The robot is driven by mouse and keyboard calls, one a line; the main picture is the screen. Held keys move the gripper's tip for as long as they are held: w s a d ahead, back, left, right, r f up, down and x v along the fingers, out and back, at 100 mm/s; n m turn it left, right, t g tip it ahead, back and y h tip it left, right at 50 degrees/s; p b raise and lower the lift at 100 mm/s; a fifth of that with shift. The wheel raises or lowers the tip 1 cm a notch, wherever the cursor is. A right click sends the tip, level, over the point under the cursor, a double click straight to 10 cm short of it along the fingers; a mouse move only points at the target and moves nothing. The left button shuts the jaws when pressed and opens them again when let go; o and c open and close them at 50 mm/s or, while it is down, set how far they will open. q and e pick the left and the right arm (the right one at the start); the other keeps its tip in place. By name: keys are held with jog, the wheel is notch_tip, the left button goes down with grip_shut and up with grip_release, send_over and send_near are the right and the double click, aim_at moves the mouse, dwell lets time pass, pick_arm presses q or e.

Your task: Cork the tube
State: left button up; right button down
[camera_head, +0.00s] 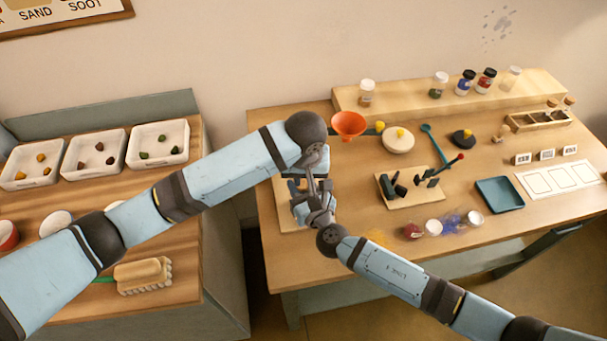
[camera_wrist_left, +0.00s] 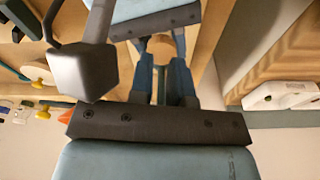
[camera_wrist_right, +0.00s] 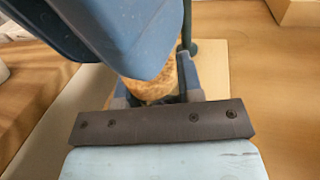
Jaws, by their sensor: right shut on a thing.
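My left gripper (camera_head: 303,188) and my right gripper (camera_head: 312,205) meet closely over the left part of the table. In the right wrist view my right gripper (camera_wrist_right: 158,88) is shut on a speckled tan piece that looks like a cork (camera_wrist_right: 150,86). It also shows as a tan round end in the left wrist view (camera_wrist_left: 160,46). My left gripper's fingers (camera_wrist_left: 160,85) show a narrow gap, but their hold is unclear. A dark green post (camera_wrist_right: 188,30) stands beside the grippers over a pale board. I cannot make out the tube; the grippers hide that spot.
An orange funnel (camera_head: 348,124) stands just behind the grippers. A board with dark holders (camera_head: 408,193), small jars (camera_head: 433,228) and a blue tray (camera_head: 499,194) lie to the right. Bottles line the back shelf (camera_head: 400,100). A side table with white trays (camera_head: 95,152) is at left.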

pick_arm(q)
jog(key=shift+s+d+f, duration=0.2)
jog(key=shift+s+d, duration=0.05)
jog(key=shift+s, duration=0.2)
pick_arm(e)
jog(key=shift+w+d+r, duration=0.1)
jog(key=shift+w+r, duration=0.15)
jog(key=shift+w, duration=0.05)
jog(key=shift+s, duration=0.1)
jog(key=c, duration=0.8)
grip_release()
jog(key=shift+f, duration=0.1)
pick_arm(q)
notch_tip(320, 180, up, 4)
jog(key=shift+a+f, duration=0.1)
jog(key=shift+a, duration=0.05)
pick_arm(e)
jog(key=shift+o, duration=0.6)
jog(key=shift+f, duration=0.1)
jog(key=shift+s, duration=0.15)
pick_arm(q)
jog(key=shift+f+b, duration=0.85)
jog(key=shift+b, duration=0.1)
pick_arm(e)
jog(key=v, duration=1.3)
jog(key=shift+s+d, duration=0.25)
pick_arm(q)
jog(key=shift+f, duration=0.15)
